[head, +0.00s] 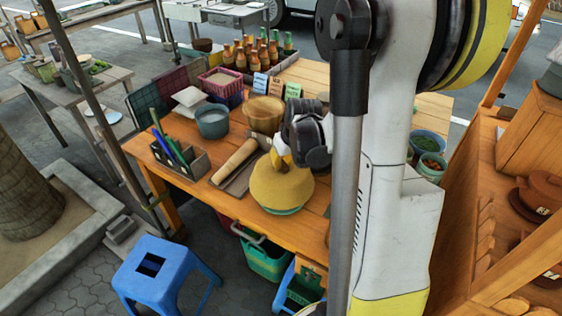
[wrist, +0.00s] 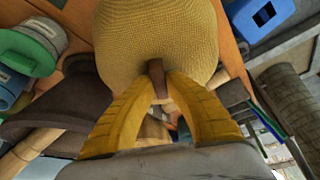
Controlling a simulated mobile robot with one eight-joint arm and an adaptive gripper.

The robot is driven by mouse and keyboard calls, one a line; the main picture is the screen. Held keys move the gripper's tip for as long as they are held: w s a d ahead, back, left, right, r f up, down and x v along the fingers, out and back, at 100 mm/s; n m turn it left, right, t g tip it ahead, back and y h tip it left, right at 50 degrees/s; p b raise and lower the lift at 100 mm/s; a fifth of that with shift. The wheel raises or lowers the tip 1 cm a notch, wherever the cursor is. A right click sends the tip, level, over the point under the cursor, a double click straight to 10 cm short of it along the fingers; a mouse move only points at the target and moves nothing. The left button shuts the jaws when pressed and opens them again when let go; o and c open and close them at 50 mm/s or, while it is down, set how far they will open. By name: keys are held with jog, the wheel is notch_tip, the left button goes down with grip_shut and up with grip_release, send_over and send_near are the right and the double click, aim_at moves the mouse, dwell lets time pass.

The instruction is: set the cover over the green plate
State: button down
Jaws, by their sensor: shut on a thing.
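The cover (head: 282,187) is a tan woven dome with a brown handle (wrist: 157,78) on top. The green plate (head: 285,211) lies on the wooden table below it, and only a thin front edge of its rim shows under the cover. The cover hides the rest of the plate. I cannot tell whether the cover touches it. My gripper (head: 281,159) is above the cover in the head view. In the wrist view its yellow fingers (wrist: 159,85) are shut on the handle, and the cover (wrist: 155,35) fills the top middle.
A rolling pin (head: 234,161) on a dark tray lies left of the cover. A wooden bowl (head: 264,114) and a blue-grey pot (head: 212,121) stand behind. A box with pens (head: 180,155) is at the table's left edge. A blue stool (head: 165,270) stands in front.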

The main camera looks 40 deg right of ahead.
jog(key=shift+f+b, duration=2.7)
jog(key=shift+f, duration=0.85)
jog(key=c, duration=1.4)
grip_release()
jog(key=shift+c, duration=0.2)
jog(key=v, duration=1.2)
jog(key=shift+w+r, duration=0.1)
jog(key=s+a+r+n+t, duration=0.1)
jog(key=s+a, duration=0.3)
jog(key=a, duration=0.7)
jog(key=s+a+r+n+t, duration=0.1)
jog(key=s+a+r, duration=0.2)
jog(key=a, duration=0.9)
jog(key=shift+s+r+y, duration=0.2)
jog(key=shift+s+y, duration=0.2)
jog(key=shift+s, duration=0.5)
